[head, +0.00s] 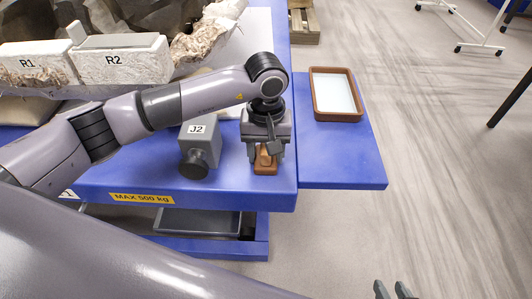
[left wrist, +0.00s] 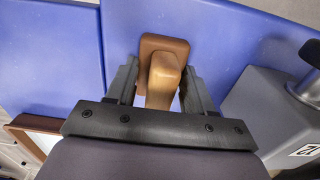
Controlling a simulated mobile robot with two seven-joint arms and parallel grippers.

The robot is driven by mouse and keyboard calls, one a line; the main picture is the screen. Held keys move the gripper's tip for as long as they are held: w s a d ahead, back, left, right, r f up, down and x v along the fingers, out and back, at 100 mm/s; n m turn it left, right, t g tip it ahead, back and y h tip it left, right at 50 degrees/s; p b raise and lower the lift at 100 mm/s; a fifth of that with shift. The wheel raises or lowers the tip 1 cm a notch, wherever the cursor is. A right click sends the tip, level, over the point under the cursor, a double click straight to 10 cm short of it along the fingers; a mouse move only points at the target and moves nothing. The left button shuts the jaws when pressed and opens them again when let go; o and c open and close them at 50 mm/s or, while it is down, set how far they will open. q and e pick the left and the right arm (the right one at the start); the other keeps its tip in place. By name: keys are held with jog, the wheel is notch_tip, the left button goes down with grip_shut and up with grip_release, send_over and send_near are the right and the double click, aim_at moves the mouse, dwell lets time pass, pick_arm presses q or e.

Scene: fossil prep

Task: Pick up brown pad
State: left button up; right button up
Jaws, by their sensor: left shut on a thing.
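The brown pad (head: 265,168) is a small block with a lighter tan raised handle on top. It sits at the blue table's front right corner, under my left gripper (head: 268,148). In the left wrist view the pad (left wrist: 178,43) lies between the two dark fingers of my left gripper (left wrist: 160,90), which are shut on its handle. Whether the pad touches the table cannot be told. My right gripper (head: 394,291) shows only its fingertips at the bottom edge, apart and with nothing between them.
A grey block marked J2 (head: 201,145) stands just left of the pad. A brown-rimmed tray (head: 337,116) rests on the blue side shelf (head: 335,165). White blocks R1 (head: 35,64) and R2 (head: 125,60) are at the back left. The shelf's front is clear.

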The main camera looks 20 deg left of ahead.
pick_arm(q)
jog(key=shift+r, duration=0.15)
notch_tip(320, 180, up, 20)
jog(key=shift+f+p, duration=0.1)
jog(key=shift+p, duration=0.35)
